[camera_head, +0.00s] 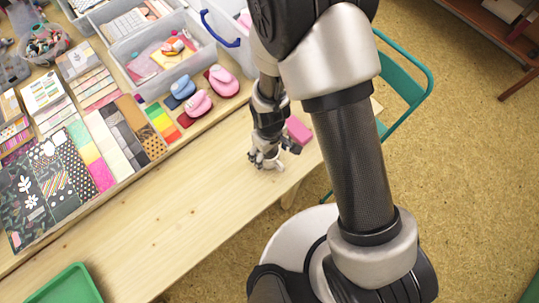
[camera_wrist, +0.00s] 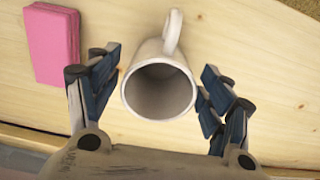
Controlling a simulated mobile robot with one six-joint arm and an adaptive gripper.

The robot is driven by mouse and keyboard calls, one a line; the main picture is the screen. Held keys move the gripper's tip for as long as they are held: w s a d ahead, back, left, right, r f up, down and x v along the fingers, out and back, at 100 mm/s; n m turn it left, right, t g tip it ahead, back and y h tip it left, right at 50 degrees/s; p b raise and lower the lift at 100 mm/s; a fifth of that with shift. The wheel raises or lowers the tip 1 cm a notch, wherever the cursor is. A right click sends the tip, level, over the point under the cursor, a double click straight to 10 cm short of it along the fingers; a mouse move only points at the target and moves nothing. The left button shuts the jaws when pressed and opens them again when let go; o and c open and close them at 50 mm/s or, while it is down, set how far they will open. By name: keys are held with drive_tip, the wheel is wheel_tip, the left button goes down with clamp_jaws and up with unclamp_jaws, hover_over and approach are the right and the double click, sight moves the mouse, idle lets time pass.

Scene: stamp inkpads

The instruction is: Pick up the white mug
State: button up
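The white mug (camera_wrist: 160,60) shows in the wrist view with its open mouth toward the camera and its handle at the top of the picture. My gripper (camera_wrist: 162,88) is open, with one finger on each side of the mug and a small visible gap on both sides. In the head view my gripper (camera_head: 268,161) is low over the wooden table, and only a small white part of the mug (camera_head: 277,167) shows beside the fingers. The rest of the mug is hidden there.
A pink block (camera_wrist: 52,42) lies left of the mug on the wooden table (camera_head: 170,225). Pink punches (camera_head: 198,103), paper sheets and clear bins (camera_head: 165,62) fill the upper left. A green chair (camera_head: 408,75) stands behind the table's end. The near tabletop is mostly clear.

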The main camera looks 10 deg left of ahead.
drive_tip(key=c, duration=1.1)
